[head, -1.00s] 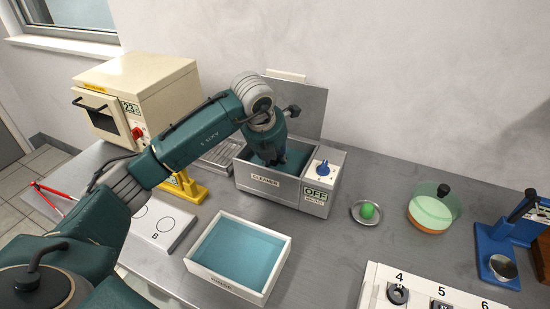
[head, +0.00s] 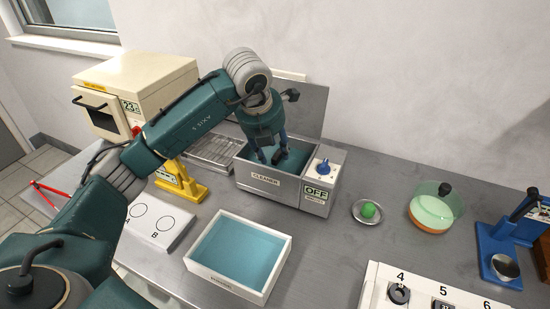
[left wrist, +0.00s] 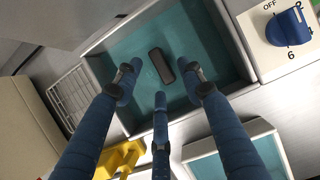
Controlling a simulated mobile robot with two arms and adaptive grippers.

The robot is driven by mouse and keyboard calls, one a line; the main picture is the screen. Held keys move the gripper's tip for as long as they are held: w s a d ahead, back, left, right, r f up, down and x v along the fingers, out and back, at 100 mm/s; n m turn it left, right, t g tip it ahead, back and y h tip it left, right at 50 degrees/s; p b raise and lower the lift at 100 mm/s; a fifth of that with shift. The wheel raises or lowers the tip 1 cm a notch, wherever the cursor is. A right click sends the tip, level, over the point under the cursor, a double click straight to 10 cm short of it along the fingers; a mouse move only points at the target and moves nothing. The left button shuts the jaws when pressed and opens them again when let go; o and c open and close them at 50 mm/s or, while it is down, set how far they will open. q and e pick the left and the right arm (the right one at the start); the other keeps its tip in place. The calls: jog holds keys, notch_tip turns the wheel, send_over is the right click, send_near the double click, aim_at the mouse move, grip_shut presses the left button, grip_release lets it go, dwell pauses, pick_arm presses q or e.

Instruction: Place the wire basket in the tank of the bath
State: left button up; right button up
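The bath (head: 268,191) is a grey box labelled CLEANER, with a blue-green tank open at the top. My left gripper (head: 272,157) hangs over the tank opening, fingers pointing down. In the left wrist view its fingers are spread, with nothing between their tips. A dark rounded bar (left wrist: 160,66) shows in the tank (left wrist: 123,47) beyond the fingertips, apart from them. It may be the wire basket's handle; I cannot make out the basket's mesh. My right gripper is not in view.
A metal grid tray (head: 213,149) lies left of the bath. The bath's knob panel (head: 322,169) reads OFF. A raised lid or panel (head: 306,105) stands behind it. A white tray of blue liquid (head: 238,256) is in front; a green ball on a dish (head: 368,210) is right.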

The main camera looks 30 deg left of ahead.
pick_arm(q)
jog(key=v, duration=0.7)
jog(key=shift+r, duration=0.2)
